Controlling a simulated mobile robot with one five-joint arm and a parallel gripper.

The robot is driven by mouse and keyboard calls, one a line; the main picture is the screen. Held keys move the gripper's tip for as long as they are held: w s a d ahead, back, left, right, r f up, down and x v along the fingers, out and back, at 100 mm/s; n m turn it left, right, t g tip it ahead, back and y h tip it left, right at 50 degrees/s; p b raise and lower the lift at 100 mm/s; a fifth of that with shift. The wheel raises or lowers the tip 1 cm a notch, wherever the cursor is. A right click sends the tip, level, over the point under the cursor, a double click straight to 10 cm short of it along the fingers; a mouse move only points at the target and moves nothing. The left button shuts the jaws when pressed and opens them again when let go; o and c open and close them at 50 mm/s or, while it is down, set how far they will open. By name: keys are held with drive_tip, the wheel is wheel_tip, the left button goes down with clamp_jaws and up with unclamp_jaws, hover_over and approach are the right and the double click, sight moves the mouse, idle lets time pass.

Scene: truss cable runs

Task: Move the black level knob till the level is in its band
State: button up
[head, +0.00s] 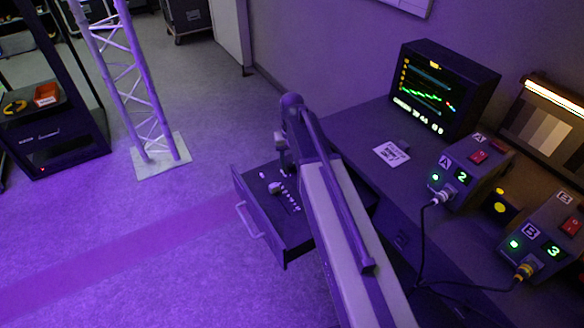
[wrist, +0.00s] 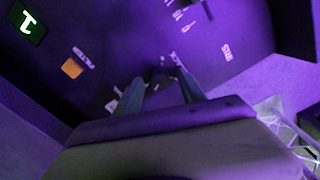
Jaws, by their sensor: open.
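The pulled-out drawer (head: 262,215) holds a dark control panel with small white labels. In the wrist view this panel (wrist: 225,75) fills most of the picture. A small dark shape (wrist: 157,73), which looks like the black level knob, shows just past my fingertips; it is dim and its setting cannot be read. My gripper (wrist: 160,86) is open, with its two fingers apart and pointing at the panel near that shape. Whether they touch it cannot be told. In the head view my arm reaches over the drawer and partly covers it. A monitor (head: 440,88) shows a green trace with coloured marks.
On the desk stand box A (head: 462,172) reading 2 and box B (head: 545,238) reading 3, with cables plugged in. A white card (head: 391,154) lies beside the monitor. A lit display (wrist: 27,20) and an orange square (wrist: 71,68) are on the panel. A truss (head: 130,90) stands left; floor between is clear.

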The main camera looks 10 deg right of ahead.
drive_tip(key=shift+r, duration=0.1)
clamp_jaws()
drive_tip(key=shift+n, duration=3.4)
unclamp_jaws()
